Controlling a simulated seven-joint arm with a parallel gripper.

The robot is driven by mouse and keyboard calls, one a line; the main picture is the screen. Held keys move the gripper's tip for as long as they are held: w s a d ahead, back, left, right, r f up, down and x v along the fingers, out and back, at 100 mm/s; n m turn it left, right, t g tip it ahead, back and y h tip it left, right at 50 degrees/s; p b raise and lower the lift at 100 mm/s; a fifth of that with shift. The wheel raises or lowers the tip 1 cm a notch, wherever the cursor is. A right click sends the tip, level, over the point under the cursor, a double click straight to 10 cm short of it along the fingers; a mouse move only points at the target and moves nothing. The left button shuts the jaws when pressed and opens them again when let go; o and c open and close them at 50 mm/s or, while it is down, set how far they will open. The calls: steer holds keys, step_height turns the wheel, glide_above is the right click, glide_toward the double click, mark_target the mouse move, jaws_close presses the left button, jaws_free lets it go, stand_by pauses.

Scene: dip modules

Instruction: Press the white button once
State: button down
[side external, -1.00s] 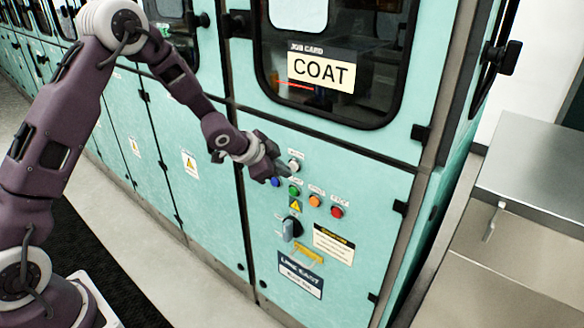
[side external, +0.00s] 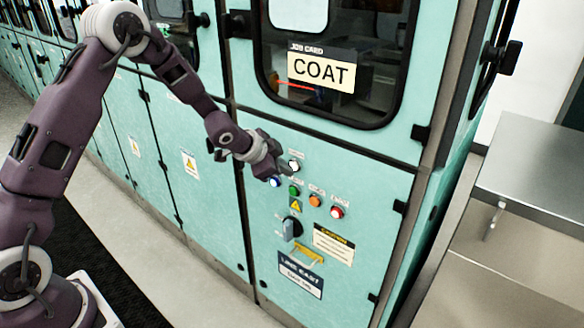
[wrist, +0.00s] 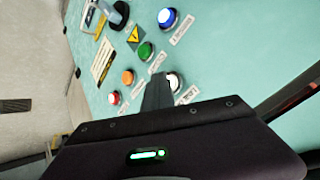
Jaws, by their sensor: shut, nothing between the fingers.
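The white button (side external: 294,165) is at the top of the button cluster on the teal cabinet door. In the wrist view the white button (wrist: 174,80) shows beside the fingers, partly covered by them. My gripper (side external: 282,172) is shut and empty, its tips just left of and slightly below the white button in the side view. In the wrist view my gripper (wrist: 160,82) points at the panel close to the button. I cannot tell whether the tips touch the button or the panel.
Nearby are a blue button (side external: 275,182), a green button (side external: 294,190), an orange button (side external: 315,200) and a red button (side external: 337,212). Below are a rotary switch (side external: 291,228) and a yellow handle (side external: 308,255). A window with a COAT card (side external: 321,72) is above.

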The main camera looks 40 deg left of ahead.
steer(key=shift+s, duration=0.8)
steer(key=shift+s, duration=2.55)
